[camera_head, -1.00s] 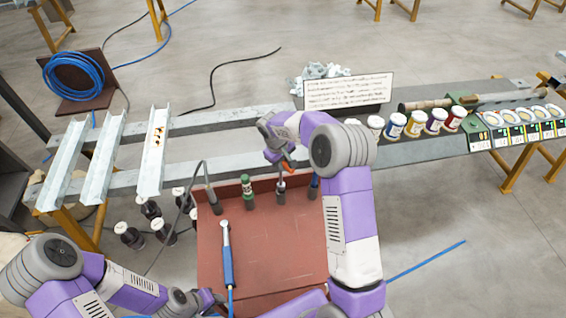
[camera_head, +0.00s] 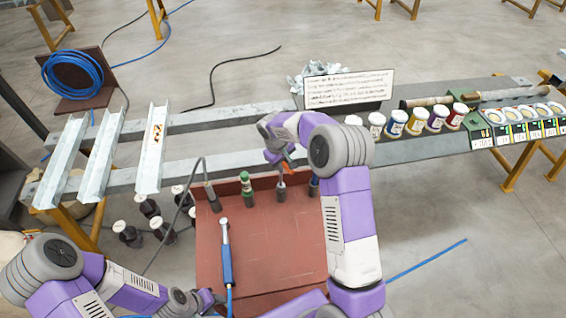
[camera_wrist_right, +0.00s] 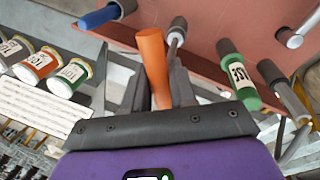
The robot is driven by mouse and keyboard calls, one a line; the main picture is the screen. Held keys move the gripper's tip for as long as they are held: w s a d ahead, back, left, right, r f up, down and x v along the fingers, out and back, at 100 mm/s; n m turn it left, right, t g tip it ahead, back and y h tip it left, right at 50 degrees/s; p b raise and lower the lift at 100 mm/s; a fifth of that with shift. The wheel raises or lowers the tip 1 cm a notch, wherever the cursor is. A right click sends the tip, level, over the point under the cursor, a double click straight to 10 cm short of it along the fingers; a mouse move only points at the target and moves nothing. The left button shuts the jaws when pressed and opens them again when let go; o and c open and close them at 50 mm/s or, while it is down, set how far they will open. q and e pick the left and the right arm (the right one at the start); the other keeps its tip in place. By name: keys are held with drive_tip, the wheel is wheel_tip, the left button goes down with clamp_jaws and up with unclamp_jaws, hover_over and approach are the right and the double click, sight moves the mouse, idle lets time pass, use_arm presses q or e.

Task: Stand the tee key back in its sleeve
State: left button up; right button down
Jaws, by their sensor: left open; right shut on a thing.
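The tee key has an orange handle (camera_head: 288,165) and a thin metal shaft. My right gripper (camera_head: 282,160) is shut on the key above the red-brown tray. In the right wrist view the orange handle (camera_wrist_right: 152,60) stands out between the fingers. The shaft points down at a dark grey sleeve (camera_head: 281,193), which also shows in the right wrist view (camera_wrist_right: 178,24). The shaft's lower end appears to be in the sleeve's mouth; how deep, I cannot tell. My left gripper (camera_head: 216,301) is open and empty at the tray's front left.
The red-brown tray (camera_head: 285,245) holds a blue-handled wrench (camera_head: 226,255). Beside the sleeve stand a green-banded tool (camera_head: 247,188), a grey holder with a cable (camera_head: 212,196) and a blue-handled tool (camera_head: 314,185). Several labelled jars (camera_head: 397,123) stand on the beam behind.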

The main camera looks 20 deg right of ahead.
drive_tip(key=b, duration=0.6)
hover_over(283, 187)
drive_tip(key=shift+f, duration=4)
drive_tip(key=c, duration=0.8)
unclamp_jaws()
drive_tip(key=r, duration=0.2)
drive_tip(key=a+r, duration=0.1)
drive_tip(key=r, duration=0.4)
drive_tip(key=shift+s+a+r+p, duration=0.2)
drive_tip(key=shift+s+r+p, duration=0.05)
drive_tip(key=shift+r+p, duration=0.05)
